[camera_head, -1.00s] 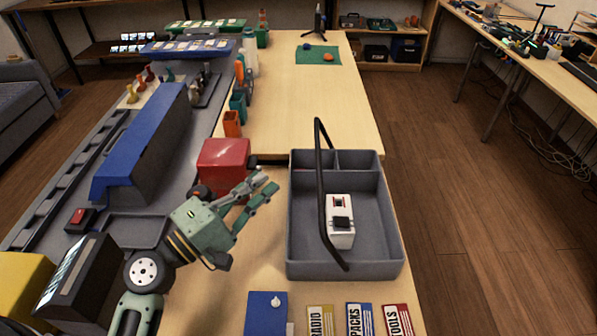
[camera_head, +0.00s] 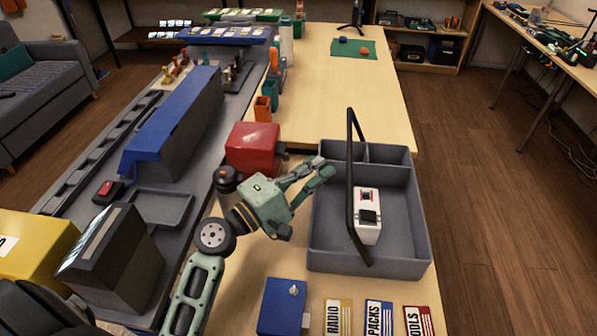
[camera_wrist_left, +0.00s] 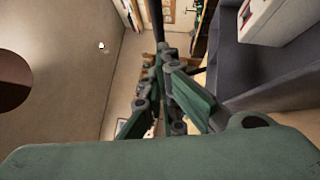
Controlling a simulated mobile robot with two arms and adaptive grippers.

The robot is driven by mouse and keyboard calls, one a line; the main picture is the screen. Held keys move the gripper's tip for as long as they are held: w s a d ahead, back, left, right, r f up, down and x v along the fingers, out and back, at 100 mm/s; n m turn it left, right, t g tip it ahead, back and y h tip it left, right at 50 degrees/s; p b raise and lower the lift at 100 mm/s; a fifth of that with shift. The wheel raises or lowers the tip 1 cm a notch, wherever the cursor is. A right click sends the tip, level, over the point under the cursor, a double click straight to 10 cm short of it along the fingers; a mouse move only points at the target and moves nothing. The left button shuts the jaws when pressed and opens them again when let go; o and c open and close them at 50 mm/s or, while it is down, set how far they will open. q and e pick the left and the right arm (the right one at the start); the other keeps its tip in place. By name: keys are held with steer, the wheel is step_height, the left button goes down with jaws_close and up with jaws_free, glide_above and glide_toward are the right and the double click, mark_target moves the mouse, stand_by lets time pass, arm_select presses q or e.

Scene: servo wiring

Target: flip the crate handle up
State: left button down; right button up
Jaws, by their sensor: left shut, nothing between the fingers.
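The grey crate (camera_head: 423,252) stands on the wooden table, with its compartments open at the top. Its thin black handle (camera_head: 350,190) runs front to back across the crate and stands up above the far end; its exact tilt is hard to tell. My left gripper (camera_head: 325,171) is shut and empty at the crate's left wall, its tips overlapping the rim in the picture, left of the handle. Contact with the handle cannot be told. In the left wrist view, the gripper's fingers (camera_wrist_left: 165,95) are in front of the dark handle bar (camera_wrist_left: 157,18), with the crate (camera_wrist_left: 250,75) to the right.
A white device (camera_head: 367,228) with a black part lies inside the crate. A red box (camera_head: 252,148) stands close behind my left gripper. A blue box (camera_head: 282,308) and labelled cards (camera_head: 379,318) lie in front of the crate. The table behind the crate is largely clear.

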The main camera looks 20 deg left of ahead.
mark_target(352, 159)
arm_select(q)
steer(key=shift+x, duration=1.2)
steer(key=d+r+m+g+p, duration=0.1)
steer(key=p, duration=0.3)
steer(key=w+d+r+m+g+p, duration=0.1)
steer(key=d+p, duration=0.1)
steer(key=p, duration=0.3)
steer(key=d+r+m+y+p, duration=0.1)
steer(key=d+r+p, duration=0.1)
steer(key=p, duration=0.2)
steer(key=shift+w+g, duration=0.15)
steer(key=shift+g, duration=0.25)
steer(key=shift+w+d+p, duration=0.1)
steer(key=shift+d+p, duration=0.25)
steer(key=shift+f, duration=0.1)
